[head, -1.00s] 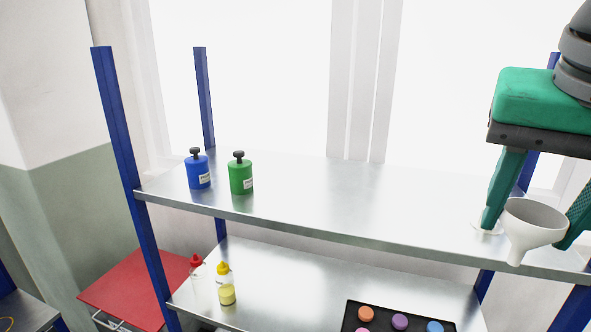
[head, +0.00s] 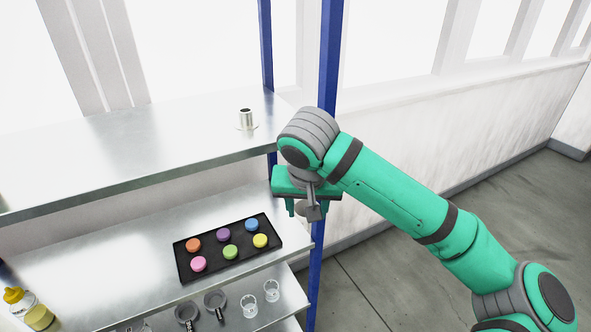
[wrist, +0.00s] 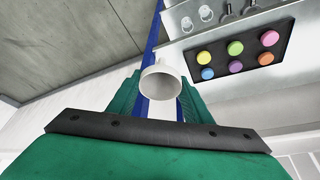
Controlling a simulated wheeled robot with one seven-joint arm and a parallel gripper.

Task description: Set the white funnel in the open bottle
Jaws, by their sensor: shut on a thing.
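The white funnel (wrist: 162,76) shows in the wrist view between the two green fingers of my gripper (wrist: 160,95), which is shut on it. Its wide mouth faces the wrist camera. In the head view my gripper (head: 306,208) hangs beside the right end of the shelves, in front of the blue post, and the funnel is hidden or cannot be made out. I cannot identify an open bottle in the current frames. A yellow-capped bottle (head: 38,314) stands at the lower left of the head view, apart from my gripper.
A flanged metal cylinder (head: 246,119) stands on the top shelf (head: 130,150). A black tray (head: 228,249) of coloured discs lies on the shelf below. Small glasses (head: 271,290) and dark-handled items (head: 215,303) are lower. A blue post (head: 328,70) rises behind my gripper. Floor at right is clear.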

